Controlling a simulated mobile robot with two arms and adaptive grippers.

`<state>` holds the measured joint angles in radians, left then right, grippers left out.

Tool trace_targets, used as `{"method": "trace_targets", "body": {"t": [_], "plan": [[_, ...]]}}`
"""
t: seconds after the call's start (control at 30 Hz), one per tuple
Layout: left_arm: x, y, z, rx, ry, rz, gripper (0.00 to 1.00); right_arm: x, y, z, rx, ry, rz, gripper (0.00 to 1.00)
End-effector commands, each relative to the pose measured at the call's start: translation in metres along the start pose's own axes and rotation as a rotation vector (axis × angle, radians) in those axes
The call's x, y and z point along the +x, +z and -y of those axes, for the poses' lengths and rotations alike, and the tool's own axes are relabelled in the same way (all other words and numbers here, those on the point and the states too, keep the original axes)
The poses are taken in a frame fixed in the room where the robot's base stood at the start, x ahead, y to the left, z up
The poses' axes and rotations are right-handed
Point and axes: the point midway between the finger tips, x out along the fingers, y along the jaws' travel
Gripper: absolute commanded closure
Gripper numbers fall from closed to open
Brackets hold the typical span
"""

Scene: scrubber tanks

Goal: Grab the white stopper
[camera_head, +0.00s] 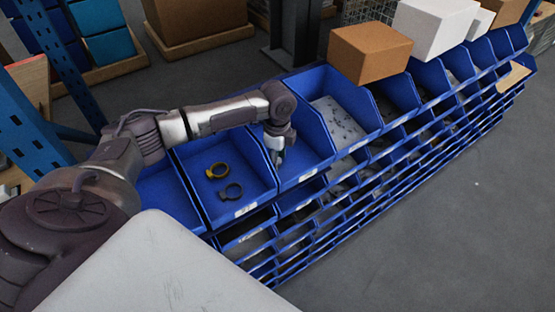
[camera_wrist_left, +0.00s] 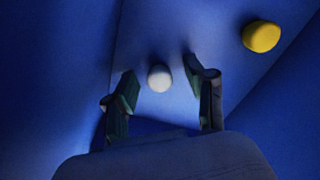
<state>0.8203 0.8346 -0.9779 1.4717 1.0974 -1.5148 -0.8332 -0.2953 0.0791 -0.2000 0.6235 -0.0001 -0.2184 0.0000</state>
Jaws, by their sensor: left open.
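The white stopper (camera_wrist_left: 159,78) is a small round piece on the floor of a blue bin, seen in the left wrist view. My left gripper (camera_wrist_left: 161,94) is open, with one dark finger on each side of the stopper's line and the stopper showing between the fingertips. I cannot tell how far above it the fingertips are. A yellow stopper (camera_wrist_left: 261,37) lies in the same bin, up and to the right. In the head view my left gripper (camera_head: 277,156) reaches down into a blue bin (camera_head: 312,137), and the stoppers are hidden there.
The bin on the left (camera_head: 205,157) holds a yellow ring clamp (camera_head: 217,170) and a dark ring clamp (camera_head: 231,191). The bin on the right (camera_head: 345,111) holds small loose parts. A cardboard box (camera_head: 369,53) and a white box (camera_head: 436,28) stand behind. Bin walls surround the gripper closely.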

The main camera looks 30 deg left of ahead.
Motion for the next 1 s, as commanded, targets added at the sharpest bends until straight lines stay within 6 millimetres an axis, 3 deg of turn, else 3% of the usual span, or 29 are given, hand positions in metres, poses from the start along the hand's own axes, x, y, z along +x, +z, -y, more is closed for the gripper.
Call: {"method": "trace_targets", "body": {"t": [0.17,0.43,0.83,1.0], "plan": [[0.0,0.0,0.0,0.0,0.0,0.0,0.45,0.0,0.006,0.001,0.0,-0.001,0.01,0.69],[0.0,0.0,0.0,0.0,0.0,0.0,0.9,0.0,0.008,0.001,0.0,-0.001,0.013,0.69],[-0.002,0.0,0.0,0.0,-0.001,0.0,0.92,0.001,0.008,0.001,0.0,-0.001,0.012,0.69],[-0.013,0.0,0.001,0.0,-0.002,-0.001,0.92,0.006,0.008,0.001,0.0,-0.001,0.012,0.69]]}}
